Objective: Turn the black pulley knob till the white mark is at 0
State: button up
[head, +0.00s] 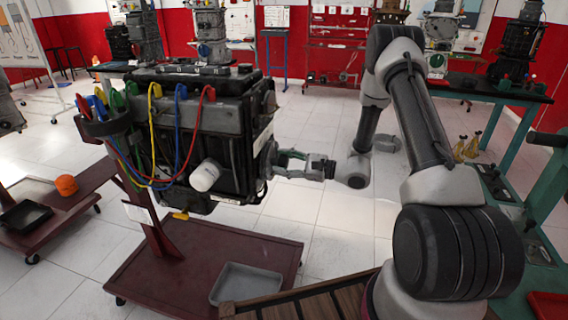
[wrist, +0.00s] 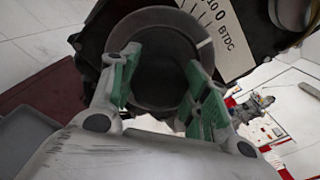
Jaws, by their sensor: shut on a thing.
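The black pulley knob (wrist: 150,75) is a dark round cup, seen nearly end-on in the wrist view. My gripper (wrist: 162,62) is shut on it, with one green-padded finger on each side of its rim. A short white mark (wrist: 205,43) shows on the knob's upper right rim. It lies close to the white scale plate (wrist: 228,45), which has black lines, a 0 and the letters BTDC; the mark looks a little below the 0 line. In the head view my gripper (head: 280,163) reaches the engine's right side, and the knob is mostly hidden there.
The engine (head: 205,130) stands on a dark red wheeled stand (head: 190,265) with a grey tray (head: 246,282). Coloured cables hang on its front. A teal bench (head: 500,98) is at the right. Open tiled floor lies behind my arm.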

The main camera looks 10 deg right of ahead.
jog(key=shift+n, duration=0.4)
jog(key=o, duration=1)
jog(key=v, duration=1.2)
